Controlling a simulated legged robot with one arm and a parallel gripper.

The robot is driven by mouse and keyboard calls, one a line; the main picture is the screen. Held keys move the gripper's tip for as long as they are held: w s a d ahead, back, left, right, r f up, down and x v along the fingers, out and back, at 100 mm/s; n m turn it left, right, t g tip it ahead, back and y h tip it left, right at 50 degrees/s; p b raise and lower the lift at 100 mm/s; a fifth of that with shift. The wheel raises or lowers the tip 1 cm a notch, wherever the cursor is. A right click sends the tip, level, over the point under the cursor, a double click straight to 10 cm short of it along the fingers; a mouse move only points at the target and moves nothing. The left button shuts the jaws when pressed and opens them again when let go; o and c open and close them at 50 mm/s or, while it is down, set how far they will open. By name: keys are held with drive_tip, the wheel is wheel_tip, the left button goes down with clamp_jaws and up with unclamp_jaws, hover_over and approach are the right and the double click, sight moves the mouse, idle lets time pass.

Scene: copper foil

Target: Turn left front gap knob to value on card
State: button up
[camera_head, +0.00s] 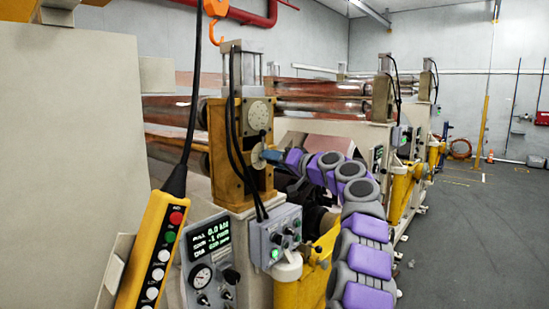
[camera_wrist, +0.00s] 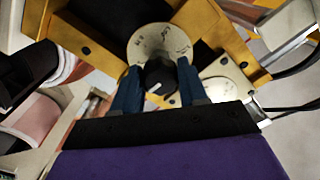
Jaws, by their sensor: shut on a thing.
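The gap knob (camera_wrist: 160,77) is black with a pale pointer mark. It sits on a round cream dial plate (camera_wrist: 158,42) with dark markings too small to read. My gripper (camera_wrist: 158,80) has its two blue fingers closed on either side of the knob. In the head view my gripper (camera_head: 268,156) reaches from the right to the yellow roller stand (camera_head: 226,150), at a pale round dial (camera_head: 257,156). The fingers mostly hide the knob there. I cannot make out a value card in either view.
A yellow pendant (camera_head: 157,250) with buttons hangs at the left front. A display panel (camera_head: 208,245) with a gauge and a grey control box (camera_head: 273,236) sit below the stand. Copper rollers (camera_head: 320,88) run behind. The floor (camera_head: 470,230) at right is clear.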

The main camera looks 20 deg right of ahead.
drive_tip(key=shift+d+m+p, duration=0.1)
drive_tip(key=shift+m+p, duration=2.1)
drive_tip(key=shift+m, duration=0.2)
drive_tip(key=shift+f, duration=0.1)
drive_tip(key=o, duration=1)
drive_tip(key=shift+w+d, duration=0.1)
drive_tip(key=shift+d, duration=0.05)
drive_tip(key=shift+o, duration=0.2)
